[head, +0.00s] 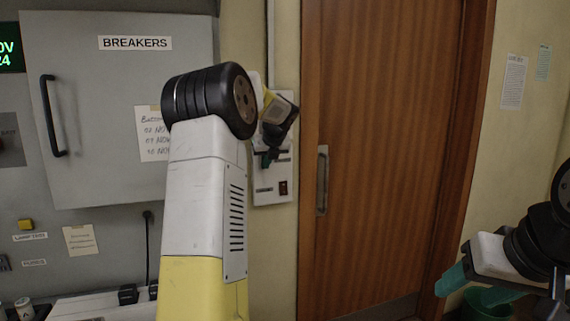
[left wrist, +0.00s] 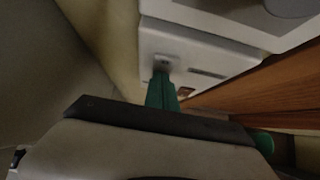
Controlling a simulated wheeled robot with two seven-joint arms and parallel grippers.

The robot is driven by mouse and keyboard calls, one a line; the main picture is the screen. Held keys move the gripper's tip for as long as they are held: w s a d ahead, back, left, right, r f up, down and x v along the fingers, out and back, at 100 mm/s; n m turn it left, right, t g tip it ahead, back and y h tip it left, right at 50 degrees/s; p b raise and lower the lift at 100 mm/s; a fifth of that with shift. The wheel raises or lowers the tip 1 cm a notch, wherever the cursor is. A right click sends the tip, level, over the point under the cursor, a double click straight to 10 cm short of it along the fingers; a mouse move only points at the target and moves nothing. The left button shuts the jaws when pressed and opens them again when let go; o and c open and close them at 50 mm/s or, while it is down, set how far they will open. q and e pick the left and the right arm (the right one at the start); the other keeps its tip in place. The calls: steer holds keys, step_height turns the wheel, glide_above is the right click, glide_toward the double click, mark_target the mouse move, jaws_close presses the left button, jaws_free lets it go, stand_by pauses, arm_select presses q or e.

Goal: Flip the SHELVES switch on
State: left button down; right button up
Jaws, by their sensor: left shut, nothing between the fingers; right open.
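A pale switch panel (head: 264,196) is fixed to the wall between the breaker cabinet and the wooden door. A dark rocker switch with a reddish part (head: 283,188) sits low on it, beside a small label too small to read. My left gripper (head: 267,158) is in front of the panel's middle, shut and empty, hiding part of it. In the left wrist view, its green fingers (left wrist: 161,91) point at a small grey switch (left wrist: 164,62) on the panel, at or very near it; contact is unclear. My right gripper (head: 453,276) is open at lower right, far from the panel.
The wooden door (head: 385,130) with a metal handle (head: 322,180) is just right of the panel. The BREAKERS cabinet (head: 90,110) is on the left, partly behind my left arm. A green bin (head: 487,303) stands at lower right.

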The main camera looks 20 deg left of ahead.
arm_select(q)
steer(key=shift+w+a, duration=0.15)
steer(key=shift+r, duration=0.9)
